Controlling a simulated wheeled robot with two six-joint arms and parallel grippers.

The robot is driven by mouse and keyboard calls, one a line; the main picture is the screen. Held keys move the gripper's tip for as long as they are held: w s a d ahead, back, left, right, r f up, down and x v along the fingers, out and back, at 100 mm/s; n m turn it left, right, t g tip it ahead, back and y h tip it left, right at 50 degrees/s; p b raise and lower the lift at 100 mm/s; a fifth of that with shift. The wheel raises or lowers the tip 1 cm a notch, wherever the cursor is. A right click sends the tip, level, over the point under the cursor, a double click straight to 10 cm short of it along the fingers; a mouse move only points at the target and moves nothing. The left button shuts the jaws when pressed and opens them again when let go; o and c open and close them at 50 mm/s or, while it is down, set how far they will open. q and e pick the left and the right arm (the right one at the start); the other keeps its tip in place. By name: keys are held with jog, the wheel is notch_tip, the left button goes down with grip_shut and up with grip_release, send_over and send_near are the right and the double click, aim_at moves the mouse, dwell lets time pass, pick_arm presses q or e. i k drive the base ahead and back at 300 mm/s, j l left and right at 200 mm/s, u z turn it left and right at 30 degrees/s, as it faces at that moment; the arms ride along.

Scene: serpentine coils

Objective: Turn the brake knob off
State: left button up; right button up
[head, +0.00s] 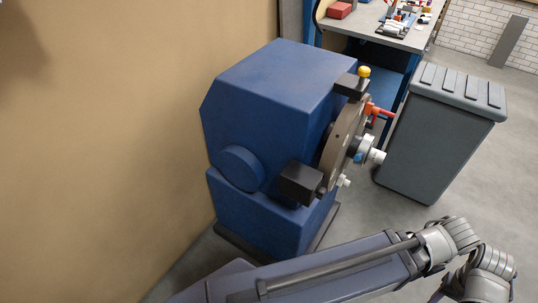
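A blue lathe-like machine (270,95) stands against the tan wall, with a brown round disc (341,145) on its right side. Around the disc are a yellow ball knob (364,71) on a black block, a red handle (378,111), a white-grey cylindrical part (374,156) and a small white part (343,181). I cannot tell which of these is the brake knob, or its setting. The disc's front is seen nearly edge-on. One of my arms reaches along the bottom to the lower right, in front of the machine. Neither gripper shows.
A grey lidded bin (435,135) stands right of the machine. Behind is a workbench (385,38) with a red box (340,10) and small items. A black block (301,183) juts from the machine's lower front. Grey floor (480,190) is open at the right.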

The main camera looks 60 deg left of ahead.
aim_at(321, 193)
jog(key=u, duration=1.7)
jog(key=z, duration=0.35)
